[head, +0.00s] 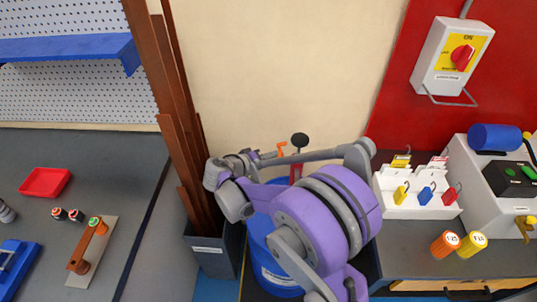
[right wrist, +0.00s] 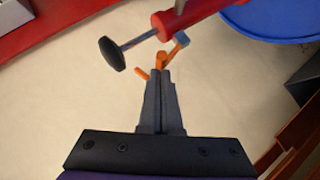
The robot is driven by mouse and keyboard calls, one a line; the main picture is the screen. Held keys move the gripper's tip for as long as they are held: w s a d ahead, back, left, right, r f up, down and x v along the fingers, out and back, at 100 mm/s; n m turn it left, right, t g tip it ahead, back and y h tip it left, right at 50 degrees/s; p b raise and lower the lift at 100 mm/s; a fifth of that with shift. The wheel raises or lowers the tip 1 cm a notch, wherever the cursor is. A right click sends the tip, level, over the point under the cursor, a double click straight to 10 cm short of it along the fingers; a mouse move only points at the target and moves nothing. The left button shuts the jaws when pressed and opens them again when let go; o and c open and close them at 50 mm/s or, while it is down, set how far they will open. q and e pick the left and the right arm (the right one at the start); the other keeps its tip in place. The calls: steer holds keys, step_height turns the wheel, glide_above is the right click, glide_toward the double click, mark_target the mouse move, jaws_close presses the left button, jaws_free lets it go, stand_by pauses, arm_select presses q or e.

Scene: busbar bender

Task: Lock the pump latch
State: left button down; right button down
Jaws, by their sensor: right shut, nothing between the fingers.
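The red pump (head: 296,172) stands at the blue drum (head: 268,268), with a black knob (head: 300,139) on its rod. In the right wrist view the pump's red body (right wrist: 198,14) crosses the top and the black knob (right wrist: 112,54) is at left. The orange latch (right wrist: 161,58) sits below the red body and also shows in the head view (head: 281,148). My right gripper (right wrist: 163,72) is shut and empty, its tips right at the latch. I cannot tell whether they touch it. My right arm hides much of the drum and lower pump. My left gripper is not in view.
Brown bars (head: 182,110) stand in a grey bin (head: 219,250) left of the drum. A white lock rack (head: 415,192) and a switch box (head: 452,57) are at right. A red tray (head: 45,182) lies on the left bench. The wall behind the pump is bare.

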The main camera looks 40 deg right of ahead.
mark_target(280, 159)
steer(key=shift+s+d+r+m+t+y+p, duration=0.25)
steer(key=shift+s+d+r+m+y+p, duration=0.1)
steer(key=shift+s+d+y, duration=0.15)
steer(key=shift+s+d+r+m+t+y+p, duration=0.3)
steer(key=shift+s+d+m+y+p, duration=0.1)
steer(key=shift+d, duration=0.1)
steer(key=shift+s+d+f, duration=0.1)
steer(key=shift+d, duration=0.15)
steer(key=shift+s, duration=0.1)
